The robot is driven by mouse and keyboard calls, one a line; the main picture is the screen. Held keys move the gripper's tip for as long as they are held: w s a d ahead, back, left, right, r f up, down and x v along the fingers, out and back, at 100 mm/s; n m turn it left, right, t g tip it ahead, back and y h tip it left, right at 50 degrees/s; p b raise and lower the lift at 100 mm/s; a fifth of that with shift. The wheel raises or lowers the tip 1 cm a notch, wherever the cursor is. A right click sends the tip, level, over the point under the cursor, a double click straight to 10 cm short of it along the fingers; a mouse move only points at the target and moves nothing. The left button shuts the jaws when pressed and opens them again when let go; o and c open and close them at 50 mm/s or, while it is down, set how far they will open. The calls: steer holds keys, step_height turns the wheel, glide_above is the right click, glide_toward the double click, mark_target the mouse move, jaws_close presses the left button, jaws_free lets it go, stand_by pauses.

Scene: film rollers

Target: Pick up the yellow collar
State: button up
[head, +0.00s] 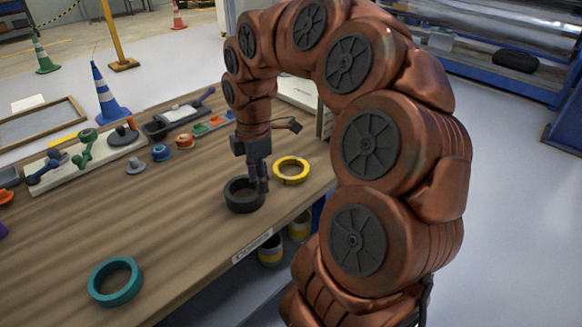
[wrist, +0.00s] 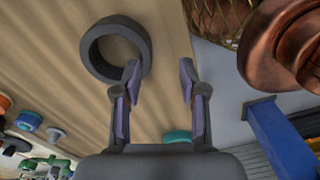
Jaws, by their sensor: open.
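The yellow collar (head: 292,181) lies flat on the wooden table near its right edge in the head view. It does not show in the wrist view. My gripper (head: 259,187) points down just left of it, beside the right side of a black collar (head: 241,207).
A teal collar (head: 121,297) lies at the table's front left. A tray with several tools (head: 85,158) and small coloured knobs (head: 184,141) stand along the back. Part of my arm covers the right of the head view. Table between the teal and black collars is clear.

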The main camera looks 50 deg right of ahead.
steer(key=w+d+n, duration=0.2)
steer(key=d, duration=0.6)
steer(key=n+p, duration=0.1)
steer(key=n, duration=0.1)
glide_above(301, 175)
steer(key=shift+d+f, duration=0.4)
steer(key=shift+f, duration=0.05)
steer(key=shift+d+f, duration=0.1)
steer(key=shift+f, duration=0.5)
steer(key=shift+a+f, duration=0.2)
steer(key=shift+f, duration=0.9)
steer(key=shift+a+f, duration=0.2)
steer(key=shift+f, duration=0.85)
steer(key=shift+a+f, duration=0.2)
steer(key=shift+f, duration=0.9)
steer(key=shift+c, duration=0.4)
jaws_close()
